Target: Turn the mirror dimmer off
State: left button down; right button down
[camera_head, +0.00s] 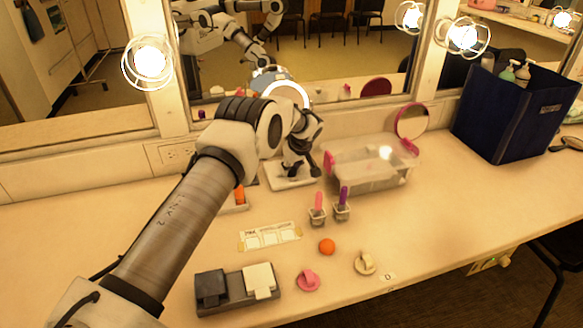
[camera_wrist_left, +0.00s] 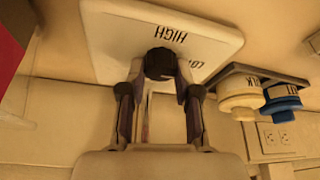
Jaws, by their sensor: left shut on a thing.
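The mirror dimmer is a white plate (camera_head: 290,182) on the counter below the mirror, largely covered by my left arm in the head view. In the left wrist view its plate (camera_wrist_left: 115,38) carries the words HIGH and LOW, and its black knob (camera_wrist_left: 160,63) sits between my fingertips. My left gripper (camera_head: 300,168) reaches down over the plate. In the left wrist view my left gripper (camera_wrist_left: 160,78) is shut on the knob, one finger on each side. The knob's exact setting cannot be told. My right gripper is not directly in view.
A clear box (camera_head: 370,168) with pink latches stands right of the dimmer. A dark blue bin (camera_head: 505,112) with bottles is at the back right. A two-part block (camera_head: 238,290), an orange ball (camera_head: 327,246) and small makeup items lie in front. The mirror bulbs (camera_head: 150,62) are lit.

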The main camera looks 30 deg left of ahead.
pick_arm(q)
jog(key=shift+r, duration=0.1)
jog(key=m+t, duration=0.1)
jog(key=m, duration=0.1)
jog(key=m+h, duration=0.1)
jog(key=m, duration=0.2)
jog(key=shift+a+t, duration=0.1)
jog(key=shift+t, duration=0.3)
jog(key=m+h, duration=0.1)
jog(key=m, duration=0.2)
jog(key=shift+m+t+h+b, duration=0.3)
jog(key=shift+m+h+b, duration=0.2)
jog(key=shift+m+b, duration=0.4)
jog(key=m+h+b, duration=0.1)
jog(key=m+b, duration=0.1)
jog(key=shift+f+m, duration=0.2)
jog(key=shift+m, duration=0.2)
jog(key=shift+r+m+h+b, duration=0.2)
jog(key=shift+m+h+b, duration=0.5)
jog(key=shift+m+b, duration=0.95)
jog(key=shift+m, duration=0.25)
